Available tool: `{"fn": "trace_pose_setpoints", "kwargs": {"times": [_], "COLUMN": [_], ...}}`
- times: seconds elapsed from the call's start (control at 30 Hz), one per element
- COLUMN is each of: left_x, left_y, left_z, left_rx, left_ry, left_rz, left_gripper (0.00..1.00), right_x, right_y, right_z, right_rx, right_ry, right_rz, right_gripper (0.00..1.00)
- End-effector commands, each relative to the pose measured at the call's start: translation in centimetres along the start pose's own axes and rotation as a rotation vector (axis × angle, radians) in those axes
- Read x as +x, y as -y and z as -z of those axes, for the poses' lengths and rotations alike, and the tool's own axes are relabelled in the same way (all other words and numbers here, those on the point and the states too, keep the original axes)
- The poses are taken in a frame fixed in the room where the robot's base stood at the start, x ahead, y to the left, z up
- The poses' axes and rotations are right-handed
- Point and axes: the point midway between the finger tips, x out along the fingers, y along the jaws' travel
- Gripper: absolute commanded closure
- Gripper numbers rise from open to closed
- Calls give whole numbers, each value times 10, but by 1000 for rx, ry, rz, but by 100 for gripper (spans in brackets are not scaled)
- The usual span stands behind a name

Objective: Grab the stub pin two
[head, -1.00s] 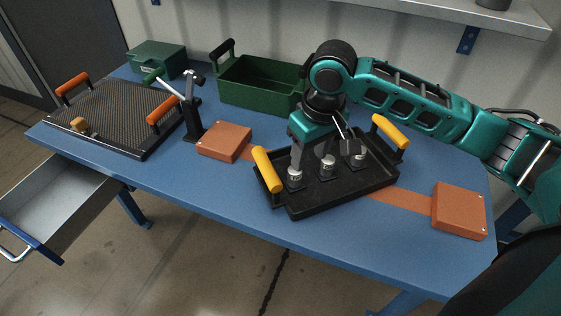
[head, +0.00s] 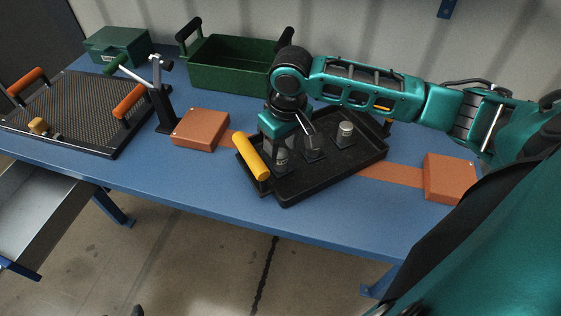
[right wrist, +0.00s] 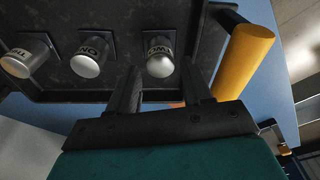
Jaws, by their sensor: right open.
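Three short metal stub pins stand upright on square black bases in a black tray (head: 340,167). The pin nearest the yellow handle (head: 252,156) shows in the head view (head: 282,160) and the right wrist view (right wrist: 160,62); its lettering looks like "TWO". The middle pin (right wrist: 88,60) has partly readable lettering, and the far pin (right wrist: 22,62) shows only part of its label. My right gripper (right wrist: 162,72) is open, pointing down at the handle-side pin, which lies between the finger lines; contact cannot be told. My left gripper is out of view.
Orange blocks (head: 200,129) (head: 450,178) flank the tray on the blue table (head: 320,215). A green crate (head: 232,75) and green box (head: 117,46) stand behind. A black clamp stand (head: 163,108) and a mesh tray (head: 75,112) are at left. The front table strip is clear.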

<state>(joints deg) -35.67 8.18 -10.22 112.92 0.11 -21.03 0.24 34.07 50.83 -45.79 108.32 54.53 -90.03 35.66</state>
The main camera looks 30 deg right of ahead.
Motion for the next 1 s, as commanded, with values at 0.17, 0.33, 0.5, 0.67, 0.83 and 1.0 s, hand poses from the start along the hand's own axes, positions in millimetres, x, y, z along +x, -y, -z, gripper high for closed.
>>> {"fn": "trace_pose_setpoints", "kwargs": {"times": [0.17,0.33,0.5,0.67,0.83,1.0], "left_x": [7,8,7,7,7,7], "left_y": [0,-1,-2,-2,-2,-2], "left_z": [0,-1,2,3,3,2], "left_rx": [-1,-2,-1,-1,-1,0], "left_ry": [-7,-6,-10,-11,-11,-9], "left_rz": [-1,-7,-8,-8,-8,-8], "left_gripper": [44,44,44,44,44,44], "right_x": [30,44,43,43,43,43], "right_y": [1,0,1,1,0,0], "right_z": [-4,-4,-4,-4,-4,-4], "right_rx": [0,0,-1,-1,-1,-1], "right_ry": [3,0,0,0,0,0], "right_rz": [1,0,0,0,0,0], "right_gripper": [50,50,50,65,81,97]}}
